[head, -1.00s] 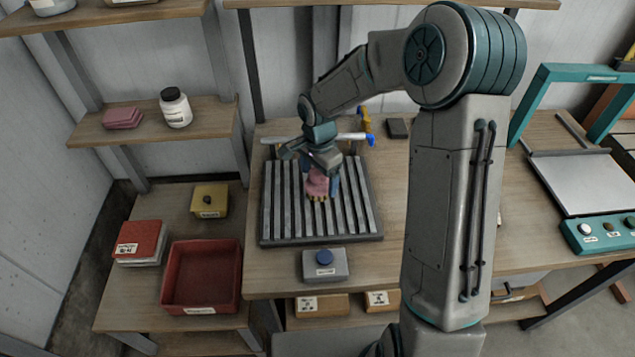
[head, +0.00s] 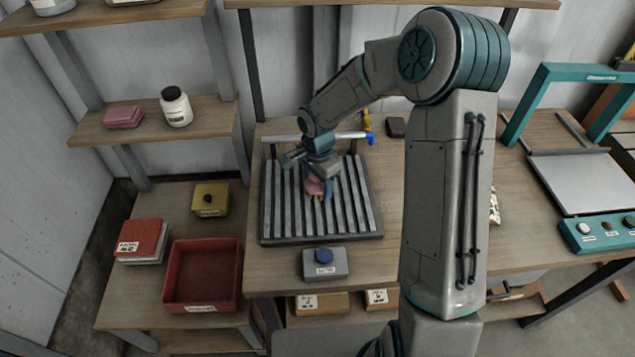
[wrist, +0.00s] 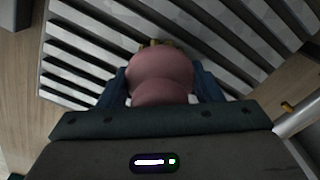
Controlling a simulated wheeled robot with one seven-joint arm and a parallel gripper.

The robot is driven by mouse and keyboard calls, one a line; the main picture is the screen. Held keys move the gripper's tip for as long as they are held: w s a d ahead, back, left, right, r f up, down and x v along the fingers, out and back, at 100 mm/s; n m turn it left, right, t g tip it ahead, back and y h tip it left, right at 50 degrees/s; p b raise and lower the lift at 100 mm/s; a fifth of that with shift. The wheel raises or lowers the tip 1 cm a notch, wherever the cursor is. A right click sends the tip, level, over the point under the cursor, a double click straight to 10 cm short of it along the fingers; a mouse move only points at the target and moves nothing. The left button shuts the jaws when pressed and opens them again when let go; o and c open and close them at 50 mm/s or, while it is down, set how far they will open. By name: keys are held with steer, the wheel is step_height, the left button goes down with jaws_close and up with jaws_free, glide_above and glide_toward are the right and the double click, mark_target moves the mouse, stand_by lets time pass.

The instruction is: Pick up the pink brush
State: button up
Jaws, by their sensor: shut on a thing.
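The pink brush (head: 314,187) is over the slatted grey rack (head: 345,215) on the middle table. In the wrist view its rounded pink body (wrist: 160,75) fills the space between two blue fingers, with a small yellowish part at its far end. My gripper (head: 320,186) is shut on the brush, with a finger on each side. The gripper hides part of the brush in the head view. I cannot tell whether the brush touches the slats.
A white bar with a blue end (head: 370,138) runs along the rack's back edge. A grey box with a blue knob (head: 325,263) stands in front of the rack. A red tray (head: 202,275) and a yellow box (head: 210,199) are on the lower left table.

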steer(key=shift+r, duration=0.1)
steer(key=shift+r, duration=0.55)
step_height(320, 180, up, 2)
steer(key=shift+w+r+b, duration=0.1)
steer(key=shift+r+b, duration=0.05)
steer(key=shift+b, duration=0.35)
steer(key=s+d+r+b, duration=0.1)
steer(key=d+r, duration=0.6)
steer(key=d, duration=0.4)
steer(key=shift+d+r+b, duration=0.2)
steer(key=shift+d+b, duration=0.1)
steer(key=shift+o, duration=0.7)
